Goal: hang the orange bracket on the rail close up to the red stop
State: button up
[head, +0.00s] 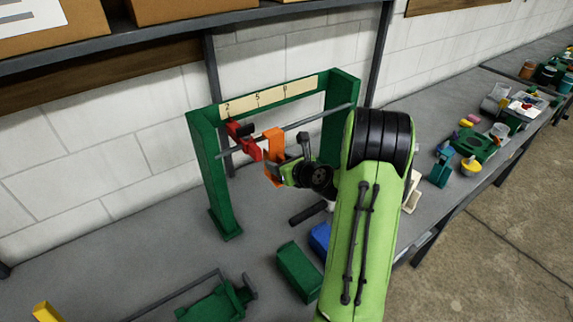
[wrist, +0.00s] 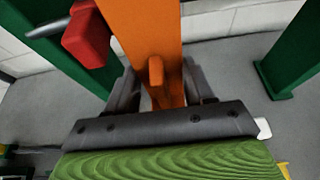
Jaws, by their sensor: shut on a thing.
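The orange bracket (head: 273,147) is at the rail (head: 307,121), just right of the red stop (head: 248,146), with a small gap showing between them in the head view. My gripper (head: 284,174) is shut on the bracket's lower part. In the wrist view the orange bracket (wrist: 148,45) rises between the fingers of my gripper (wrist: 157,90), and the red stop (wrist: 87,38) is close on its left. The bracket's top is at rail height; whether its hook bears on the rail I cannot tell.
A green frame (head: 222,180) carries the rail and a numbered scale strip (head: 257,98). A green block (head: 299,272) and a blue block (head: 320,238) lie on the bench in front. A green vise-like tool (head: 217,303) is at the lower left. Cluttered parts stand along the right bench.

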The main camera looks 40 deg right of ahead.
aim_at(273, 160)
jog(key=w+p, duration=0.1)
jog(key=w, duration=0.3)
jog(key=shift+w+d+p, duration=0.15)
jog(key=shift+w+p, duration=0.2)
jog(key=shift+w, duration=0.05)
jog(key=shift+s+f+b, duration=0.1)
jog(key=shift+f+b, duration=0.95)
jog(key=shift+f, duration=0.2)
jog(key=o, duration=1.3)
jog(key=shift+s, duration=0.1)
jog(key=b+v, duration=0.2)
jog(key=v, duration=1.3)
jog(key=shift+s+r, duration=0.2)
jog(key=shift+s, duration=0.1)
